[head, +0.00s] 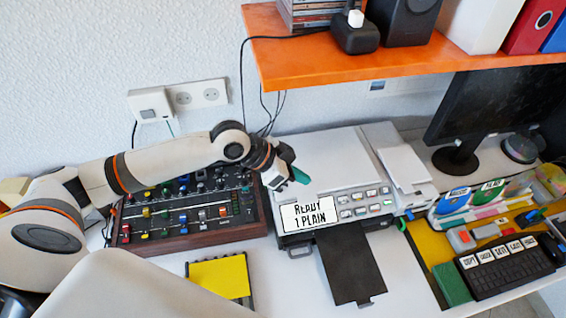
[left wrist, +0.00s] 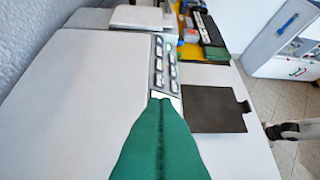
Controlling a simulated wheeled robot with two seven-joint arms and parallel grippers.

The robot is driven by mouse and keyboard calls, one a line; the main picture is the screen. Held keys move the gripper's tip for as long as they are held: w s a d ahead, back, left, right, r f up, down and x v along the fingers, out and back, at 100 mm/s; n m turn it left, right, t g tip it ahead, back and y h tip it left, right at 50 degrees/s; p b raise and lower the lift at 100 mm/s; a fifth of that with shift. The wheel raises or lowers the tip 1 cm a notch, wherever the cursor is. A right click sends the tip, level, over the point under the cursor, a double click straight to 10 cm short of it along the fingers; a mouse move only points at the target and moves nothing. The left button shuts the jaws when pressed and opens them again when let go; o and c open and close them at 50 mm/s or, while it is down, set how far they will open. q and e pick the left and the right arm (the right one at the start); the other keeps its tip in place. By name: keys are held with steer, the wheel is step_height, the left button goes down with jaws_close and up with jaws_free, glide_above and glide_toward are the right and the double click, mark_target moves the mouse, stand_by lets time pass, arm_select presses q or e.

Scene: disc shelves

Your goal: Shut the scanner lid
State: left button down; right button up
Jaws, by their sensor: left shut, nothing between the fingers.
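The scanner is the white machine with a button panel and a display reading "READY 1 PLAIN" (head: 308,213). Its pale lid (head: 325,155) lies flat on top, with no gap that I can see. In the left wrist view the lid (left wrist: 85,95) fills the left side as a broad flat surface. My left gripper (head: 302,177) has green fingers, shut and empty, over the lid's front left part by the display. The fingers (left wrist: 160,102) also show in the left wrist view, pointing toward the button panel. I cannot tell whether they touch the lid.
A mixing desk (head: 185,215) stands left of the scanner. An orange shelf (head: 350,62) overhangs behind. A dark paper tray (head: 350,262) juts out in front. Papers (head: 402,165) lie on the machine's right side. A monitor (head: 495,100) and keyboard (head: 505,268) are farther right.

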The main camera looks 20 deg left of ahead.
arm_select(q)
glide_above(309, 203)
steer(key=a, duration=0.2)
steer(key=f, duration=0.4)
steer(key=shift+s+a+f+p, duration=0.1)
steer(key=shift+s+f+p, duration=0.1)
steer(key=shift+s+p, duration=0.15)
steer(key=shift+w, duration=0.1)
steer(key=shift+f, duration=0.1)
steer(key=f, duration=0.1)
steer(key=f+b, duration=0.1)
steer(key=f, duration=0.1)
steer(key=shift+s+d, duration=0.2)
steer(key=shift+s, duration=0.2)
